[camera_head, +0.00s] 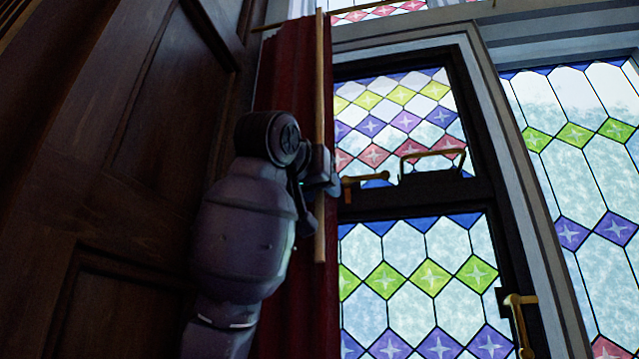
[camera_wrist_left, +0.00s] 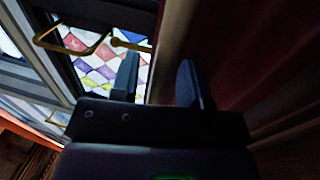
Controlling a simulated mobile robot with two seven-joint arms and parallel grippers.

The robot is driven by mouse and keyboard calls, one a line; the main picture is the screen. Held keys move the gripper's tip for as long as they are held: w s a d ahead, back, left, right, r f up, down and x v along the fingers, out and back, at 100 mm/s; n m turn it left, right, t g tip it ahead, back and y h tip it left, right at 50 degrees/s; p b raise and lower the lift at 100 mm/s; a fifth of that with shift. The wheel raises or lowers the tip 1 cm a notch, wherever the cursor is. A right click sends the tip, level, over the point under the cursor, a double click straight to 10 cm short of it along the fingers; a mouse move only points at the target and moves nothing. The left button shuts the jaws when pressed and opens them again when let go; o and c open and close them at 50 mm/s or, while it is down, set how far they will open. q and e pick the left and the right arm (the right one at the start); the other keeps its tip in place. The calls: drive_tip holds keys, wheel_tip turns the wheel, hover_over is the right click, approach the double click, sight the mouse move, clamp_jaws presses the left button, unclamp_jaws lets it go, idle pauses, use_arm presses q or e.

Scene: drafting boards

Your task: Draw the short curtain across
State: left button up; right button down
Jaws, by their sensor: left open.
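The dark red curtain (camera_head: 285,75) hangs gathered in a narrow strip beside the stained-glass window, and it fills the right of the left wrist view (camera_wrist_left: 245,50). A long, thin wooden wand (camera_head: 319,80) hangs upright along the curtain's right edge. My left gripper (camera_head: 324,172) is at the wand, about midway along its length. In the left wrist view the two fingers of my left gripper (camera_wrist_left: 160,82) stand apart, with a brown upright strip, seemingly the wand (camera_wrist_left: 171,50), behind or between them. I cannot tell whether they touch it. My right gripper is out of view.
A dark wooden panel (camera_head: 110,170) stands close on the left of my arm. The dark-framed stained-glass window (camera_head: 410,250) has a brass bar handle (camera_head: 432,153) and a brass lever (camera_head: 362,180) near my gripper. Another brass handle (camera_head: 522,320) is at lower right.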

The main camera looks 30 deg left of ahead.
use_arm(q)
clamp_jaws()
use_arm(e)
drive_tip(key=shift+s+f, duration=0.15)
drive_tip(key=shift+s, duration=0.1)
